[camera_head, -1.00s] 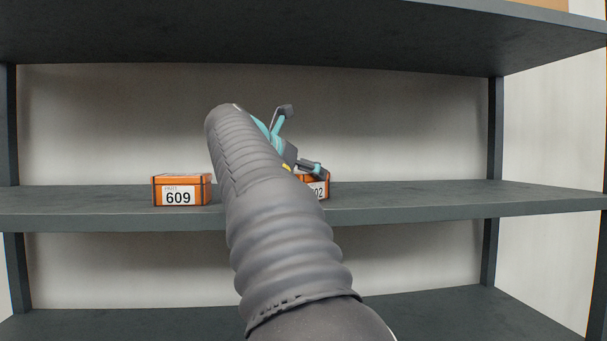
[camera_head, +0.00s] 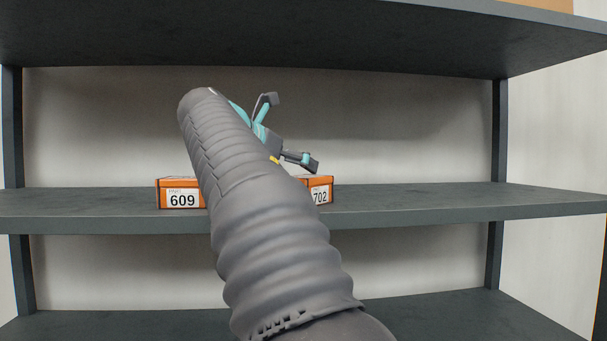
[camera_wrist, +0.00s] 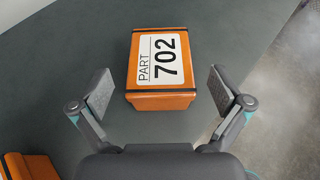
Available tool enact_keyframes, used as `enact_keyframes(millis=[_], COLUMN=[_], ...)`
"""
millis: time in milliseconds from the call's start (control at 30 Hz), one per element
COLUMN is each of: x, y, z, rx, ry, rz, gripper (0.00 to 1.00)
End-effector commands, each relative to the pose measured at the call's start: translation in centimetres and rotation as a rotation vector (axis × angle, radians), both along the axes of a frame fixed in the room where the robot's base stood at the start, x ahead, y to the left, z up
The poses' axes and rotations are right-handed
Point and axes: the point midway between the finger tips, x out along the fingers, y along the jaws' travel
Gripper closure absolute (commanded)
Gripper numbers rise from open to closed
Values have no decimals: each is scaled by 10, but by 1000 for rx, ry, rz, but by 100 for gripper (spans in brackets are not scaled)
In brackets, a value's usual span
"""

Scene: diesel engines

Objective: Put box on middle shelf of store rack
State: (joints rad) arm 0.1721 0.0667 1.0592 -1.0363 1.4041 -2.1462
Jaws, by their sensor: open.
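An orange box labelled 702 (camera_head: 320,190) sits on the middle shelf (camera_head: 430,203) of the dark grey rack, partly hidden by my arm. In the wrist view the same box (camera_wrist: 161,72) lies upright on the shelf beyond and between my fingers, touching neither. My gripper (camera_head: 290,130) is open and empty, up and left of the box in the head view. In the wrist view both fingers of my gripper (camera_wrist: 160,92) are spread wide. A second orange box labelled 609 (camera_head: 181,193) stands on the same shelf to the left.
Box 609 also shows at the lower left of the wrist view (camera_wrist: 30,166). The upper shelf (camera_head: 300,35) hangs above my gripper, and a lower shelf (camera_head: 440,315) lies below. The middle shelf is clear to the right of box 702.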

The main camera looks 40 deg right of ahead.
Motion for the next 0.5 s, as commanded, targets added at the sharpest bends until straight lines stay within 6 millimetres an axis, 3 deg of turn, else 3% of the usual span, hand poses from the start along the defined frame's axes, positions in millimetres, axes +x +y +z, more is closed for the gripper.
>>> enact_keyframes(millis=[233,500], x=[-8,-13], y=[40,55], z=[17,23], rx=[0,0], ry=[-1,0], rz=[4,0], gripper=[0,0])
